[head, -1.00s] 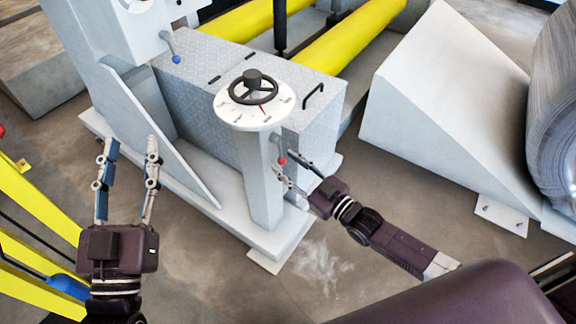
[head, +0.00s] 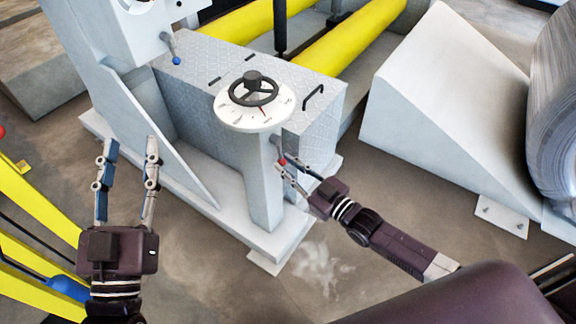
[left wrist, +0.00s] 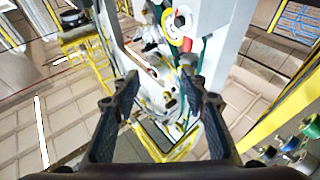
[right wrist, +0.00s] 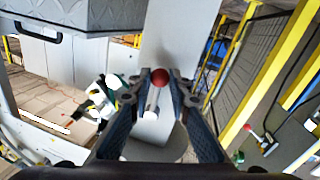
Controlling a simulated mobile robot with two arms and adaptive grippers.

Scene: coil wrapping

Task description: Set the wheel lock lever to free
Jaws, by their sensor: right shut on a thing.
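The wheel lock lever ends in a red ball knob (head: 282,162) on the side of the grey pedestal (head: 262,195), below the handwheel (head: 254,88) and its white dial. My right gripper (head: 284,164) is at the lever from the right, its fingers around the knob. In the right wrist view the red knob (right wrist: 160,77) sits between the fingertips (right wrist: 160,86), with the pale lever shaft (right wrist: 152,104) below it. The right gripper is shut on the lever. My left gripper (head: 128,148) is open and empty to the left, away from the pedestal.
A grey checker-plate box (head: 225,85) with a black handle stands behind the pedestal. A blue-knobbed lever (head: 176,60) hangs on the machine at upper left. A pale wedge block (head: 430,120) and a coil (head: 555,110) are at right. Yellow bars (head: 30,205) lie at far left.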

